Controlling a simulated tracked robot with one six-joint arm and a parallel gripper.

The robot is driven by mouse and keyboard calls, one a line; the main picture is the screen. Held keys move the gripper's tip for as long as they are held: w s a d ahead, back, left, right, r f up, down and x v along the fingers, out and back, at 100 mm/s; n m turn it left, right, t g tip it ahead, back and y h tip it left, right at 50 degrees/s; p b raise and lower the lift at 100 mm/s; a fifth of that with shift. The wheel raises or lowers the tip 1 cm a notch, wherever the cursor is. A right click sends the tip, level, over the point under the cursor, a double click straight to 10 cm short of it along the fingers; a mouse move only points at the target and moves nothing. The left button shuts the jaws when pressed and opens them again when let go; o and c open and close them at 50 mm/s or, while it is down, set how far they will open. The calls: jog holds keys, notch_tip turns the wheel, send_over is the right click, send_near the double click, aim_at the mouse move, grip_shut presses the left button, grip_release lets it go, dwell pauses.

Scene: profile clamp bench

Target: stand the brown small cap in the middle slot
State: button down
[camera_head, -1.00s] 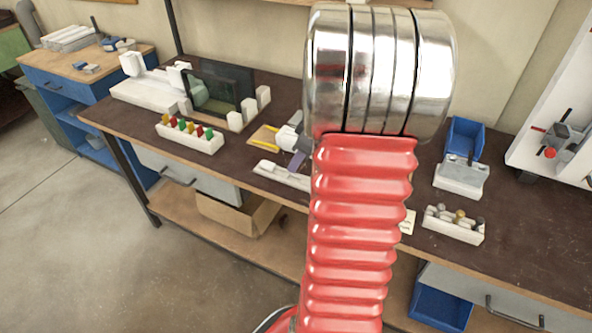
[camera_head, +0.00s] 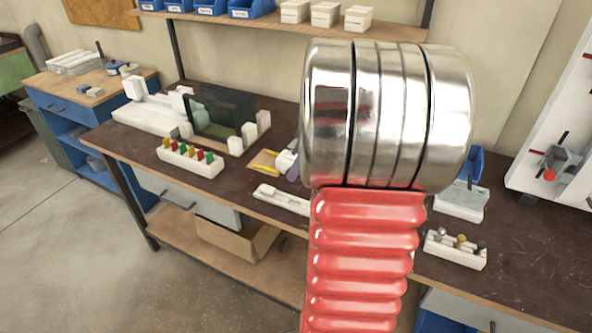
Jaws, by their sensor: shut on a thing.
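My gripper is not seen; my own large metal and red ribbed arm stands in front of the middle of the bench and may hide it. A brown-gold small cap (camera_head: 460,241) shows in the middle of the white block (camera_head: 455,256) at the right, between two grey ones. A long white holder with slots (camera_head: 282,200) lies at the bench's front edge, its right end partly behind my arm. A small purple piece (camera_head: 293,172) shows just left of my arm; I cannot tell what it belongs to.
A white rack (camera_head: 190,163) with several coloured caps stands at the left, before a white fixture with a dark panel (camera_head: 219,116). A yellow part (camera_head: 264,160) lies near my arm.

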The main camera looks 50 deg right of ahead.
jog(key=w+a+f+m, duration=0.1)
jog(key=w+a+f, duration=0.2)
jog(key=w+a, duration=0.3)
jog(key=w+a+f+m, duration=0.1)
jog(key=w+a+f, duration=0.2)
jog(key=a, duration=1.4)
jog(key=w+a+f+m+h, duration=0.1)
jog(key=w+a+f, duration=0.2)
jog(key=w+a, duration=0.5)
jog(key=a, duration=0.3)
jog(key=shift+w+a+f, duration=0.2)
jog(key=shift+w+f, duration=0.05)
jog(key=shift+w, duration=0.1)
jog(key=shift+d, duration=0.1)
